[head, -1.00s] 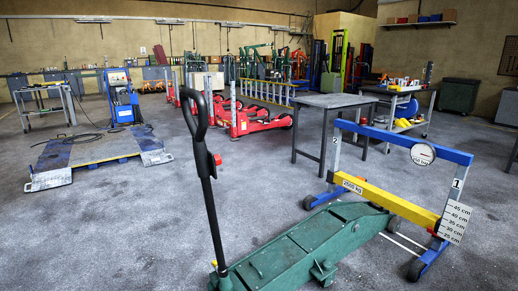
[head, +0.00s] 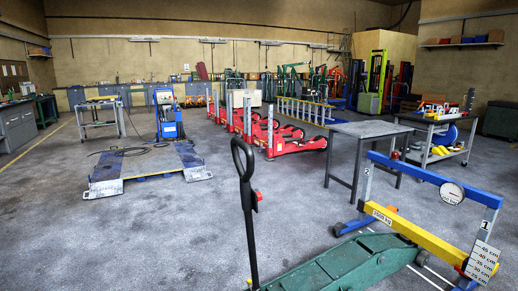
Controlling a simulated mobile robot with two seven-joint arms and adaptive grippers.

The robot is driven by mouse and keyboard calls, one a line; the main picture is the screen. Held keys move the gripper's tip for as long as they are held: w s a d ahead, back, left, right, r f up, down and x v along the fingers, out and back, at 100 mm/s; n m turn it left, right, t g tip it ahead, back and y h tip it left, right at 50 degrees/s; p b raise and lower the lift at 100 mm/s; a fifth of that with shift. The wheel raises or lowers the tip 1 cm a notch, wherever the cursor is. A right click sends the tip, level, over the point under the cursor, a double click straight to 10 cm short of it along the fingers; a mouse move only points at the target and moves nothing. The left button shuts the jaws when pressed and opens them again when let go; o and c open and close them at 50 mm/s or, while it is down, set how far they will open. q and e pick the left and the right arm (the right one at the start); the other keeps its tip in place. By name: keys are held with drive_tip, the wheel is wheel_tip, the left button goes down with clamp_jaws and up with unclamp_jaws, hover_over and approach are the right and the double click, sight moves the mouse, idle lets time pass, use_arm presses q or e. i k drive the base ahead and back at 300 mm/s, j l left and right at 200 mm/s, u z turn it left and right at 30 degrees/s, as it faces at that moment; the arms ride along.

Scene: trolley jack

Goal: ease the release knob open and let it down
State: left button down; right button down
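A green trolley jack (head: 345,262) stands on the floor at the lower right, its front end under the yellow beam (head: 415,234) of a blue test frame. Its black handle (head: 249,225) rises nearly upright and ends in a loop grip. The red release knob (head: 258,195) sits on the handle's right side, below the loop. The frame carries a round dial gauge (head: 452,193) and a centimetre scale plate (head: 481,262) at its right post. I cannot tell whether the jack's head touches the beam. Neither of my grippers is in view.
A grey table (head: 370,130) stands behind the frame, with a loaded trolley (head: 440,140) to its right. Red jacks (head: 290,140) stand in a row further back. A low blue-grey platform (head: 145,170) lies to the left. The floor left of the handle is clear.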

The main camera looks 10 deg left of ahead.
sight(259, 195)
drive_tip(key=i+u, duration=0.25)
drive_tip(key=i, duration=0.25)
drive_tip(key=i+l+u, duration=0.25)
drive_tip(key=i, duration=0.25)
drive_tip(key=i+l+u, duration=0.75)
drive_tip(key=l+u, duration=0.15)
drive_tip(key=l, duration=0.55)
drive_tip(key=l+u, duration=0.25)
drive_tip(key=l, duration=0.5)
drive_tip(key=i, duration=0.05)
